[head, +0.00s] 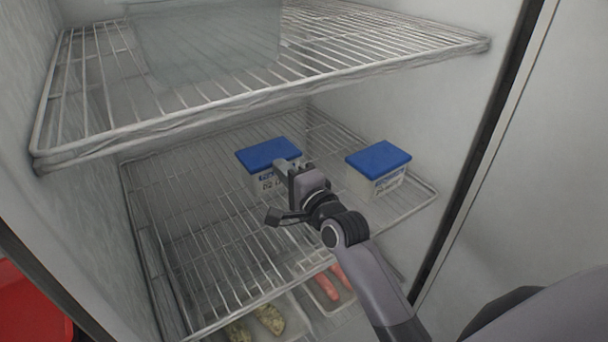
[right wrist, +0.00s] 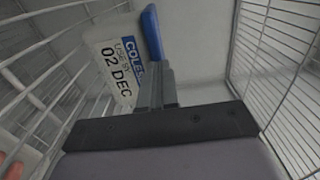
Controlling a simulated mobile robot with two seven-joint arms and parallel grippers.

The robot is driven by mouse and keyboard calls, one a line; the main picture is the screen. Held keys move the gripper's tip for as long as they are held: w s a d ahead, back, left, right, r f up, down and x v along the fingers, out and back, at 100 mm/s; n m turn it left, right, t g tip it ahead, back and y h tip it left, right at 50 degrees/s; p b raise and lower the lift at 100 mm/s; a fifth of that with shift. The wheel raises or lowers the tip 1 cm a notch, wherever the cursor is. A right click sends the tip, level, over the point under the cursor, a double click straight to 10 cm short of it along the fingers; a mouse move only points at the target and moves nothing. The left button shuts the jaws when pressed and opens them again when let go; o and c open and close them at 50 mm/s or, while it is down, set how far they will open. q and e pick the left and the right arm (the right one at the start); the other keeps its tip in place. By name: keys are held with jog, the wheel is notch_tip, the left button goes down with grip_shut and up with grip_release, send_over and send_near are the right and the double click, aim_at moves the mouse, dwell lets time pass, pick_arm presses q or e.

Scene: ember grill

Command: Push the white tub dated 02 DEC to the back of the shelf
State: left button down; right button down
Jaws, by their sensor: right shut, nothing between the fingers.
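The white tub dated 02 DEC (head: 262,182) has a blue lid and stands on the lower wire shelf, left of a second tub. Its label reads "USE BY 02 DEC" in the right wrist view (right wrist: 118,62). My right gripper (head: 282,170) is shut and empty, with its fingertips at the tub's front right side. In the right wrist view the fingers (right wrist: 156,88) overlap the tub's edge beside the label; I cannot tell whether they touch it. My left gripper is not in view.
A second white tub with a blue lid (head: 378,176) stands right of my gripper on the same lower wire shelf (head: 190,225). An upper wire shelf (head: 330,75) with a clear container (head: 205,40) hangs above. Trays of food (head: 325,293) lie below. The shelf's left side is clear.

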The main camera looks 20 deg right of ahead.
jog(key=w+b, duration=0.2)
jog(key=w, duration=0.3)
jog(key=w+a+b, duration=0.1)
jog(key=w+b, duration=0.1)
jog(key=w, duration=0.3)
jog(key=w+a+b, duration=0.1)
jog(key=w+b, duration=0.1)
jog(key=w, duration=0.4)
jog(key=shift+a+f, duration=0.1)
jog(key=shift+a, duration=0.15)
jog(key=shift+w+a+b, duration=0.1)
jog(key=shift+w+b, duration=0.2)
jog(key=shift+w, duration=0.3)
